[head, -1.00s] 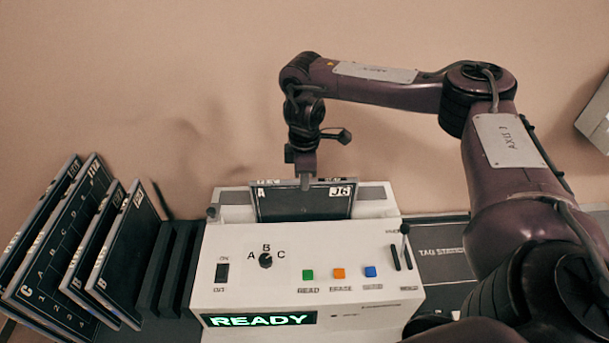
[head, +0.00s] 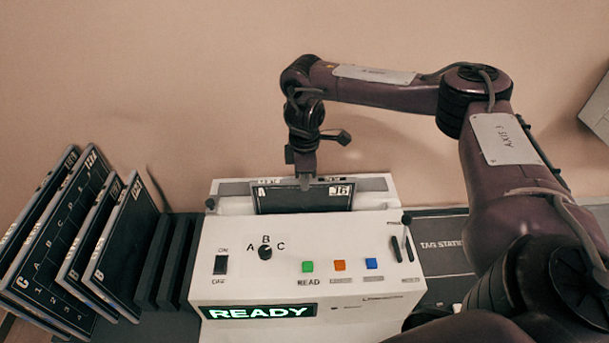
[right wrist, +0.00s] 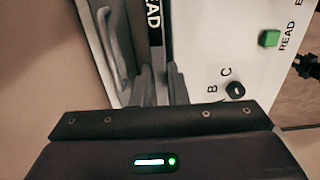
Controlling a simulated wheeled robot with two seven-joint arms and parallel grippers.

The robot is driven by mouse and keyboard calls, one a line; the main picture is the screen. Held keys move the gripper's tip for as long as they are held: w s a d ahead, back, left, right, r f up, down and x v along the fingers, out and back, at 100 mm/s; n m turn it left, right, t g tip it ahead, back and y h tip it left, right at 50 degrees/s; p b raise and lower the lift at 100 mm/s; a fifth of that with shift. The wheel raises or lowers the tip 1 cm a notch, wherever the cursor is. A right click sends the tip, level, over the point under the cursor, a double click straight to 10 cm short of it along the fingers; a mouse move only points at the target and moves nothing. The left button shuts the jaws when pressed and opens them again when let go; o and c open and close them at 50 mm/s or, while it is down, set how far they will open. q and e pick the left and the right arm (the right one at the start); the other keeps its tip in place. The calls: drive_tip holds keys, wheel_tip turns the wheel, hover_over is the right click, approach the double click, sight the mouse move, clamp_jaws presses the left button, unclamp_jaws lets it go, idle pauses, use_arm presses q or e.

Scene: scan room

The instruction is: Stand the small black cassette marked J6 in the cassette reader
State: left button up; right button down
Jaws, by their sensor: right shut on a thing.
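The small black cassette marked J6 (head: 303,198) stands in the top slot of the white cassette reader (head: 345,230). Its face also carries an A at the upper left, and its lower part is hidden inside the reader. My right gripper (head: 305,182) reaches down from above and is shut on the cassette's top edge near the middle. In the right wrist view, the fingers (right wrist: 160,88) are close together low in the picture, and the grip itself is hard to make out. My left gripper is out of view.
Several larger black cassettes (head: 75,230) lean in a dark slotted rack (head: 178,262) left of the reader, with empty slots nearest it. The reader has a lit READY display (head: 258,312), a dial (head: 265,253), coloured buttons and a lever. A dark tag station surface (head: 440,245) lies to the right.

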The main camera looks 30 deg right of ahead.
idle(0.3)
drive_tip(key=c, duration=1.3)
unclamp_jaws()
drive_tip(key=shift+c, duration=0.2)
drive_tip(key=shift+f, duration=0.1)
wheel_tip(320, 180, up, 8)
drive_tip(key=shift+f+p, duration=0.1)
drive_tip(key=shift+p, duration=0.2)
wheel_tip(320, 180, up, 6)
drive_tip(key=p, duration=0.5)
